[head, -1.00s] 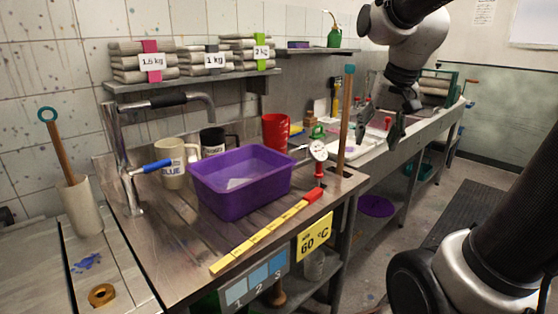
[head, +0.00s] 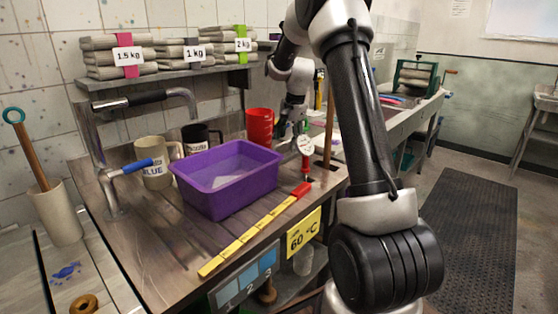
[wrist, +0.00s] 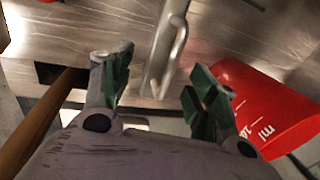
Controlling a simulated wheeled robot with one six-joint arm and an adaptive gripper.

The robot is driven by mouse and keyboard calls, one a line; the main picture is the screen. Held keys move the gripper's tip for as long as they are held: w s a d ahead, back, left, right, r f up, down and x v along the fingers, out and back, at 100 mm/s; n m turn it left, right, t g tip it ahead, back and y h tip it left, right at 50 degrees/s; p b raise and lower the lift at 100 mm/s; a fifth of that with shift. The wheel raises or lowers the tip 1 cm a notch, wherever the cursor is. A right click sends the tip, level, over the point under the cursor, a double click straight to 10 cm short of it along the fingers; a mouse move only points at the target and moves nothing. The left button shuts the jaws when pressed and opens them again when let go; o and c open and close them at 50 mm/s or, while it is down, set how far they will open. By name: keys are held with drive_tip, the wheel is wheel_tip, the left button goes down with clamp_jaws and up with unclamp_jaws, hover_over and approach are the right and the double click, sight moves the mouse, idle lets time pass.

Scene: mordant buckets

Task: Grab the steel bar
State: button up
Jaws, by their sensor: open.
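A steel bar (wrist: 161,62) shows in the wrist view as a narrow grey piece with a thin bent rod along its side. It runs from the top edge to between my fingertips. My gripper (wrist: 158,78) is open around its lower end, with one green-padded finger on each side and visible gaps. Whether the bar is fixed to the steel worktop cannot be told. In the head view my gripper (head: 291,129) is behind the dial thermometer, beside the red jug, and the bar is not clearly seen there.
A red measuring jug (wrist: 262,105) stands close to the right finger in the wrist view. A wooden stick (wrist: 40,122) is at the left. A purple tub (head: 227,180), a dial thermometer (head: 305,146) and a yellow ruler-like strip (head: 250,235) sit on the worktop (head: 150,235).

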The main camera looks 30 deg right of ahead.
sight(284, 156)
drive_tip(key=f, duration=0.2)
drive_tip(key=w+f, duration=0.1)
drive_tip(key=f, duration=0.4)
drive_tip(key=shift+w+a+f, duration=0.15)
drive_tip(key=shift+w+a, duration=0.05)
drive_tip(key=shift+a, duration=0.2)
clamp_jaws()
